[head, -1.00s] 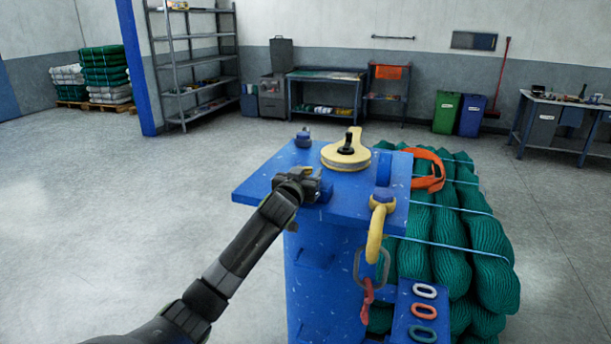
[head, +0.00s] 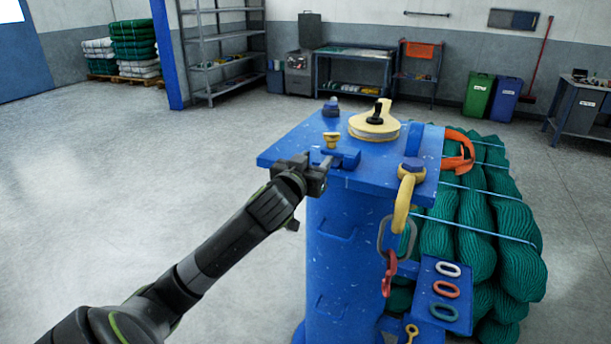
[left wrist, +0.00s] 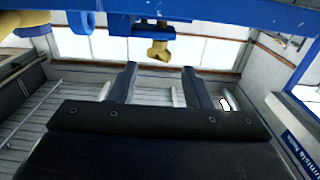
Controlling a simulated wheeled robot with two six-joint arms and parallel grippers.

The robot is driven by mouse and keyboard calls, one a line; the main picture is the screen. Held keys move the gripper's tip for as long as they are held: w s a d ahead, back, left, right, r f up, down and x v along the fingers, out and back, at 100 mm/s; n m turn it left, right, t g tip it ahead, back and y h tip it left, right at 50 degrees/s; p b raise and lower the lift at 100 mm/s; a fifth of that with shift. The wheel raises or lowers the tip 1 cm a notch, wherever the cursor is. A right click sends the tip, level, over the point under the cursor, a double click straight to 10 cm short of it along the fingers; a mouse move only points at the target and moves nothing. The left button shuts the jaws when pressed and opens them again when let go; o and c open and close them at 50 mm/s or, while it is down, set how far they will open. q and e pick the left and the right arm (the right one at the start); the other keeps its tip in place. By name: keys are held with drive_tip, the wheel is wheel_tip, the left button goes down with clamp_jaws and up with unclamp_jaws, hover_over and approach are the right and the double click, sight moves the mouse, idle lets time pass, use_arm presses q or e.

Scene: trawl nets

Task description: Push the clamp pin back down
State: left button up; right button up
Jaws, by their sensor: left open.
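The clamp pin (head: 331,140) has a small yellow knob. It stands upright on a blue clamp block (head: 345,158) near the front left of the blue stand's top (head: 290,150). In the left wrist view the yellow pin (left wrist: 159,48) appears beyond the fingers, roughly in line with the gap between them. My left gripper (head: 318,170) is at the front edge of the top, just short of the pin and apart from it. In the wrist view its jaws (left wrist: 158,84) are open and empty. My right gripper is not in view.
A cream pulley with a black knob (head: 373,122) sits behind the pin. A blue bolt (head: 331,107) stands at the back left. A yellow hook (head: 404,205) hangs at the front right. Green net bundles (head: 480,215) lie to the right. The floor at left is clear.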

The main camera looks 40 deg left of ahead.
use_arm(q)
drive_tip(key=v, duration=0.4)
drive_tip(key=shift+s+b, duration=0.3)
drive_tip(key=shift+b, duration=0.05)
